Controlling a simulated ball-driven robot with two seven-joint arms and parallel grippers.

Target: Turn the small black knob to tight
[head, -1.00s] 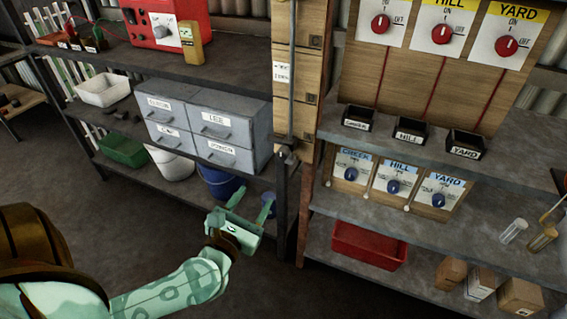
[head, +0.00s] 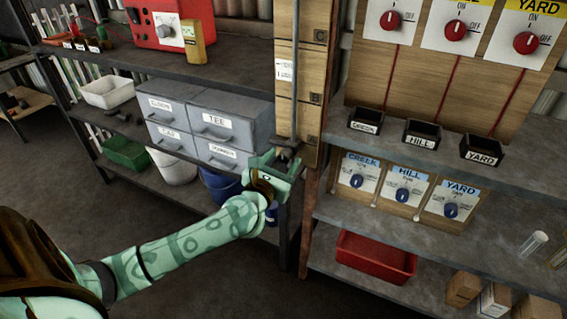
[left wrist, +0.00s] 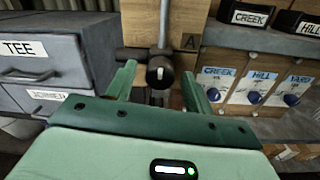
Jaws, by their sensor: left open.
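The small black knob (left wrist: 159,74) sits at the lower end of a grey vertical rod (left wrist: 163,25) on a wooden post. Its face carries a short, pale, roughly upright mark in the left wrist view. In the head view the knob (head: 284,153) is small and partly hidden by my gripper. My left gripper (head: 281,162) is open just in front of it. In the left wrist view the two green fingers stand one on each side of the knob, with gaps showing. Whether the fingertips reach level with it, I cannot tell. My right gripper is not in view.
Grey drawers (head: 208,122) stand on the shelf left of the post. Blue knobs on CREEK, HILL and YARD cards (head: 403,197) are to the right, below black labelled bins (head: 420,134) and red dials. A red tray (head: 376,258) lies on the lower shelf.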

